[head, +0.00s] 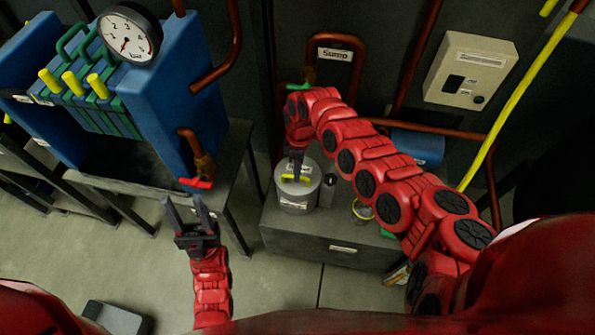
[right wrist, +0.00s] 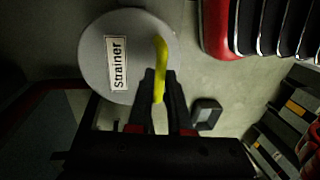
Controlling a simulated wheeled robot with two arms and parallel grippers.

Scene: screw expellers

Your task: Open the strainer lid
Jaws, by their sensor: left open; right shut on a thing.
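The strainer (head: 296,200) is a grey cylinder standing on a low grey cabinet in the head view. Its round grey lid (right wrist: 105,75) fills the upper left of the right wrist view and carries a "Strainer" label. A yellow handle (right wrist: 160,60) on the lid also shows in the head view (head: 303,179). My right gripper (right wrist: 160,85) is shut on the yellow handle from above; it also shows in the head view (head: 295,168). The lid appears to sit on the strainer. My left gripper (head: 188,208) is open and empty, left of the cabinet.
The low cabinet (head: 340,249) has small items right of the strainer. A blue press with a gauge (head: 128,36) stands at left, with a red valve handle (head: 196,183) near my left gripper. A copper pipe marked "Sump" (head: 357,60) and a yellow pipe (head: 515,92) are behind.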

